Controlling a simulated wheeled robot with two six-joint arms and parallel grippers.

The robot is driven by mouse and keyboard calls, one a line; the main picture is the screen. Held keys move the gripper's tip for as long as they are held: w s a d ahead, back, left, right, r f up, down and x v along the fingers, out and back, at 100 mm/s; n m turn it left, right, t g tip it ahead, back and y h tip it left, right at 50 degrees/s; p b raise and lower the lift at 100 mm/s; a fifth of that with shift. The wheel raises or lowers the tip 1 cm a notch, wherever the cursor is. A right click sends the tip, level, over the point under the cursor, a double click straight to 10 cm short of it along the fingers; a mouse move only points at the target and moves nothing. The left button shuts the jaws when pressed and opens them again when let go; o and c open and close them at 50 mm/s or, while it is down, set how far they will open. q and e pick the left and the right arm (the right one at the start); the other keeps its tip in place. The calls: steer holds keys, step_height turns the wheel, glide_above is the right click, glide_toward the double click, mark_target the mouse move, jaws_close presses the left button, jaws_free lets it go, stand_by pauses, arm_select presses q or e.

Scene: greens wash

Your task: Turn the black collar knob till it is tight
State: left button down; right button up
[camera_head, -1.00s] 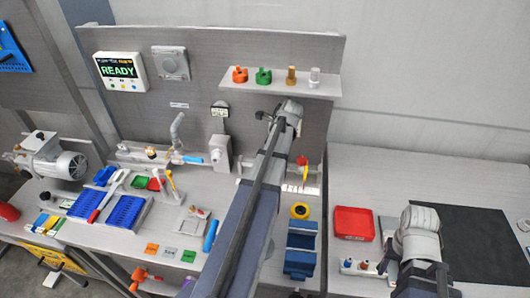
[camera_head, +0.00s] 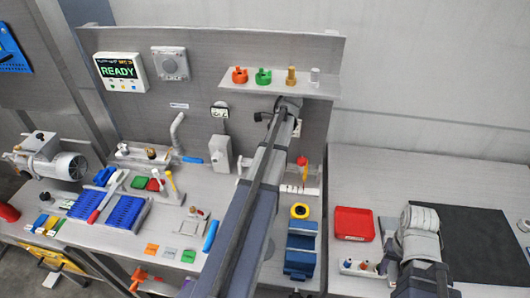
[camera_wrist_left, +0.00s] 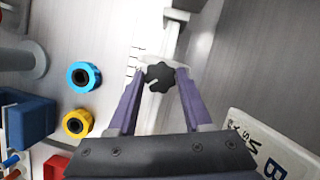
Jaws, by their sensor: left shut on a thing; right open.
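The black collar knob (camera_wrist_left: 159,76) is a small lobed knob on a pale fitting, at the middle of the left wrist view. My left gripper (camera_wrist_left: 160,84) has its purple fingers on both sides of the knob and is shut on it. In the head view my left arm reaches up the middle to the back wall, and it hides the knob and the left fingertips. My right gripper (camera_head: 405,246) is open and low over the right-hand bench beside the red tray, with its fingers mostly hidden by the wrist.
A blue ring (camera_wrist_left: 83,77) is left of the knob in the wrist view. A red tray (camera_head: 354,223) and a black mat (camera_head: 483,245) lie on the right bench. A shelf (camera_head: 280,84) holds several coloured parts.

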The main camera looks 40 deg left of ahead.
arm_select(q)
steer(key=shift+n, duration=0.5)
steer(key=shift+g, duration=0.3)
steer(key=shift+c, duration=1.6)
jaws_free()
